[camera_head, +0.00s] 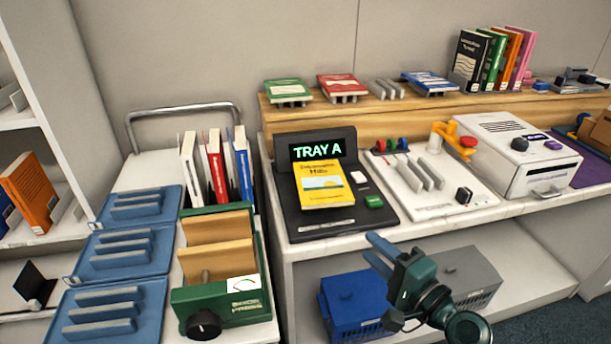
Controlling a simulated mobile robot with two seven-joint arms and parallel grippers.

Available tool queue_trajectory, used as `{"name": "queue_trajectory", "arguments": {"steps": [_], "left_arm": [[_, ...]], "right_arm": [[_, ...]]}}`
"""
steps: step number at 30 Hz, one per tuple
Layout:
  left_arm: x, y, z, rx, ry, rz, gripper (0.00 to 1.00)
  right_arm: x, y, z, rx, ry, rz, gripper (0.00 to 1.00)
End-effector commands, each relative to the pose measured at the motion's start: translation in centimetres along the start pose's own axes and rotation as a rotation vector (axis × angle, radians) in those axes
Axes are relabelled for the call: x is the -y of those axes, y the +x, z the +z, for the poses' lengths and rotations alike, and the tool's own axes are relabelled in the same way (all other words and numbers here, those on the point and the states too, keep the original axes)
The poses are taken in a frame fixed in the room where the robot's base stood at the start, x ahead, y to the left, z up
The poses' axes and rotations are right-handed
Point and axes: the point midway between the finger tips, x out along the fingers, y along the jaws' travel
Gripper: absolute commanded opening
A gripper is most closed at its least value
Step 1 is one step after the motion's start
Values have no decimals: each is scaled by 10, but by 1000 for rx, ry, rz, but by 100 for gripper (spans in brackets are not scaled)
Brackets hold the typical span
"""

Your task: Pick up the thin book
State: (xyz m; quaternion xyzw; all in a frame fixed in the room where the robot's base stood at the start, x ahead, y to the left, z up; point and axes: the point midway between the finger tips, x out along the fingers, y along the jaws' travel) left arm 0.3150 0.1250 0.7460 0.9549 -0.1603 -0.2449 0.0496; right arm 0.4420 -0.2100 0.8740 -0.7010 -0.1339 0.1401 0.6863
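A yellow book (325,186) lies face up on the black station (358,213), below its lit "TRAY A" screen. Upright books stand on the cart at the left: a white one (188,168), a red one (216,167) and a blue one (243,165). I cannot tell which book is the thin one. My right gripper (377,255) is in front of the counter, below and to the right of the yellow book. Its two blue fingers are apart with nothing between them. My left gripper is out of view.
A green press (222,302) with wooden boards and blue slotted trays (121,248) fill the cart. A white machine (510,150) stands right on the counter. More books (288,88) rest on the wooden ledge. Blue (352,290) and grey bins sit under the counter.

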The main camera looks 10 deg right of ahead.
Motion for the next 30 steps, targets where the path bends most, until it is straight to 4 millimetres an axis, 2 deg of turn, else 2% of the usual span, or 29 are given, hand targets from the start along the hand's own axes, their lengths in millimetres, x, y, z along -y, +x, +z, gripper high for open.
{"name": "queue_trajectory", "arguments": {"steps": [5,12,20,30], "left_arm": [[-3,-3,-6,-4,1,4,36],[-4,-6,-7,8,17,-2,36],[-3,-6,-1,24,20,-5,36],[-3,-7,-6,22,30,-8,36]], "right_arm": [[5,17,-2,0,24,-14,36],[5,62,-1,0,22,-14,36],[4,84,-1,1,19,-12,36],[5,128,-2,1,20,-10,36]]}}
